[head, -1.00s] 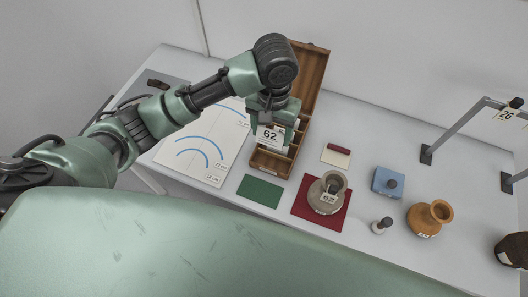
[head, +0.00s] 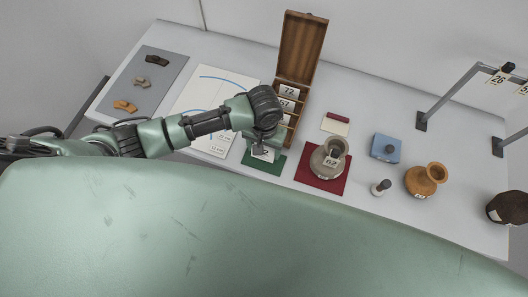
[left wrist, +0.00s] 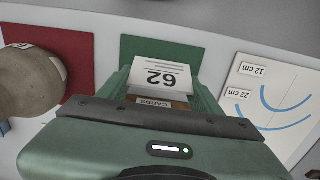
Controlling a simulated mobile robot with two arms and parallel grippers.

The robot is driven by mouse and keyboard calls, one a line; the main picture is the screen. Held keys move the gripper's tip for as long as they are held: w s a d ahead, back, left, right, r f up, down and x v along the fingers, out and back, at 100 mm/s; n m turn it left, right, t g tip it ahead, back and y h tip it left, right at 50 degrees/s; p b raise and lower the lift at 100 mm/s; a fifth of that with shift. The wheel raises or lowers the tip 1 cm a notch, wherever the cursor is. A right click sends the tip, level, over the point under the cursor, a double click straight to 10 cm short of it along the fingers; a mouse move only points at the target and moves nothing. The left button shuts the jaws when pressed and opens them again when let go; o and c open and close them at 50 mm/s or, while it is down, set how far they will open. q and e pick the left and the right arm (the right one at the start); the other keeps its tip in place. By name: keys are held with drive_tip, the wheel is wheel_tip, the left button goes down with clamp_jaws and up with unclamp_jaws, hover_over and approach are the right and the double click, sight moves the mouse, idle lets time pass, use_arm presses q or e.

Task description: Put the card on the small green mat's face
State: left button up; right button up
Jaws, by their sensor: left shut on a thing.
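My left gripper (head: 263,146) is shut on a white card (head: 263,155) marked 62, over the small green mat (head: 277,166). In the left wrist view the card (left wrist: 158,76) shows between the green fingers of my gripper (left wrist: 160,88), with the green mat (left wrist: 160,46) behind it. Part of the mat is hidden by the gripper and card. I cannot tell whether the card touches the mat. My right gripper is not in view.
A grey pot (head: 322,166) stands on a dark red mat (head: 314,181) just right of the green mat. An open wooden box (head: 298,48) with cards 72 and 57 stands behind. A sheet with blue arcs (head: 187,110) lies to the left. A blue block (head: 381,152) and an orange jar (head: 420,181) stand right.

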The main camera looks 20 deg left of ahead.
use_arm(q)
drive_tip(key=shift+f, duration=2.1)
drive_tip(key=o, duration=1.3)
drive_tip(key=shift+f, duration=0.1)
wheel_tip(320, 180, up, 12)
drive_tip(key=shift+r, duration=0.2)
